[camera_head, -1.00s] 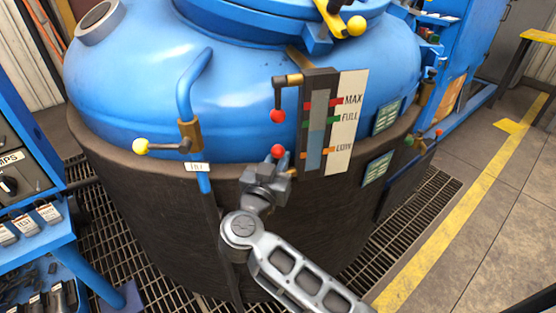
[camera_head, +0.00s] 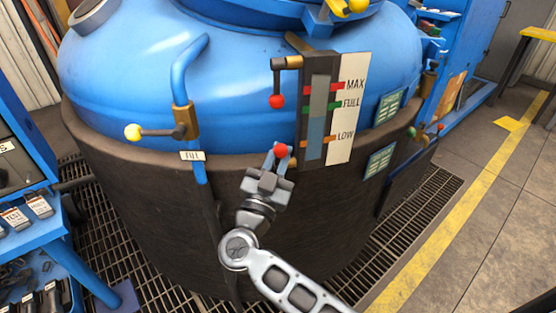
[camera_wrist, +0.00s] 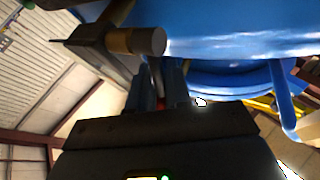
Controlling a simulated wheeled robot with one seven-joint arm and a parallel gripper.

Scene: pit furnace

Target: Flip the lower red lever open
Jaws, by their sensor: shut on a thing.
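The lower red lever's ball knob (camera_head: 281,150) is at the foot of the level gauge, left of its LOW mark. My gripper (camera_head: 278,160) is shut on it from below, with a finger on either side of the knob. In the wrist view my fingers (camera_wrist: 162,88) rise past a small patch of red between them. A dark, brass-banded valve fitting (camera_wrist: 118,40) shows just above them there. The lever's arm and pivot are mostly hidden. The upper red lever (camera_head: 277,100) hangs down from its brass fitting, apart from my gripper.
The gauge (camera_head: 318,105) and its label plate (camera_head: 347,110) stand close right of my gripper. The blue furnace vessel (camera_head: 240,75) curves behind. Open grating (camera_head: 425,190) lies to the right.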

